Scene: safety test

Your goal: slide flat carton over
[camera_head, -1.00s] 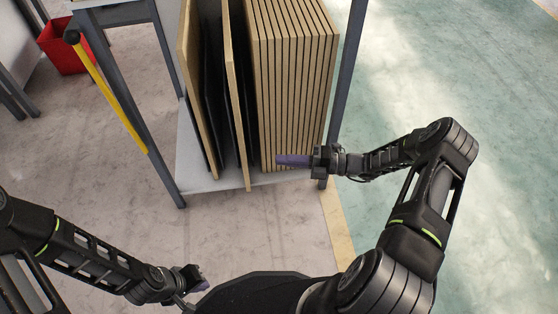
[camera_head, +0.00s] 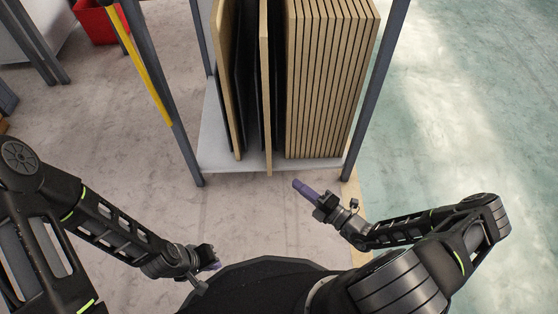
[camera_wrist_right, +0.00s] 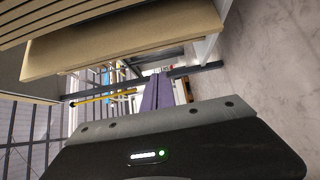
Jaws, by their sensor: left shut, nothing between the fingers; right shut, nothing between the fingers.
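Several flat upright panels stand on edge in a grey-framed rack. A thin tan board (camera_head: 265,90) in the middle sticks out slightly at the front; which piece is the flat carton I cannot tell. Another tan board (camera_head: 229,95) stands to its left, and a slatted wood panel (camera_head: 322,85) to its right. My right gripper (camera_head: 302,188), with purple fingers, is shut and empty just in front of the rack, below the slatted panel and apart from it. Its fingers also show in the right wrist view (camera_wrist_right: 157,96), near a tan board edge (camera_wrist_right: 125,45). My left gripper (camera_head: 211,265) is shut and empty, low over the floor.
The rack's light shelf (camera_head: 215,145) and its grey posts (camera_head: 375,90) frame the panels. A yellow bar (camera_head: 147,70) runs along the left post. A red bin (camera_head: 95,22) sits at the back left. The floor in front of the rack is clear.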

